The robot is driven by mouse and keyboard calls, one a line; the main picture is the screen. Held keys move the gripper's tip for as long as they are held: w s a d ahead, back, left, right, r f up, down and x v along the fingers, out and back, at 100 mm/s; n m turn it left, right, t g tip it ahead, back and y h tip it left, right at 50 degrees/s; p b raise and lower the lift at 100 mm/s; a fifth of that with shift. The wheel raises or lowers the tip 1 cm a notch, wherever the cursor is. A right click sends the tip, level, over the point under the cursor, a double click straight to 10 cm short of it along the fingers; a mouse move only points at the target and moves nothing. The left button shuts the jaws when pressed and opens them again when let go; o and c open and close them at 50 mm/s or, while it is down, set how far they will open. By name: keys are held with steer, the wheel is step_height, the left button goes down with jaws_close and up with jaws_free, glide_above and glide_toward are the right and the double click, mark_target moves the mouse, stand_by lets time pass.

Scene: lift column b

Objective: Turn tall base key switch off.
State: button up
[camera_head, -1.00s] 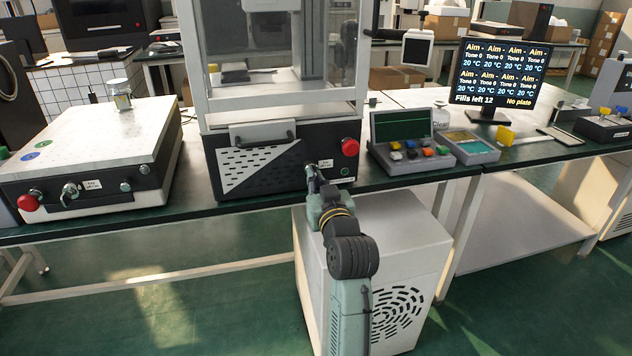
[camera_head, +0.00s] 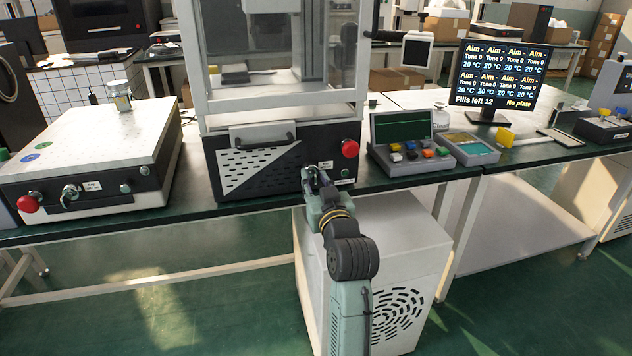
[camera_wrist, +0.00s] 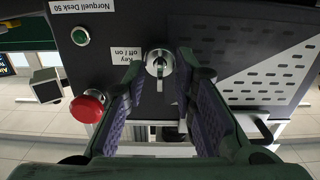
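The tall base (camera_head: 257,172) is the black front panel under the tall glazed cabinet in the head view. Its key switch (camera_wrist: 159,66) shows in the wrist view as a round metal lock with a key in it, the key's bow looking about upright in that picture. A white label (camera_wrist: 127,54) reading "Key off / on" sits beside it, upside down there. My gripper (camera_wrist: 160,68) is open, its fingertips on either side of the key with gaps visible. In the head view my gripper (camera_head: 316,180) is at the panel and hides the key switch.
A red knob (camera_head: 349,149) and a green button (camera_wrist: 80,36) are close by on the same panel. A low device (camera_head: 75,190) with its own key and red knob stands at left. A control box (camera_head: 410,163) with coloured buttons stands at right.

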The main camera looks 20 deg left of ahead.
steer(key=v, duration=0.7)
steer(key=shift+s+d, duration=0.2)
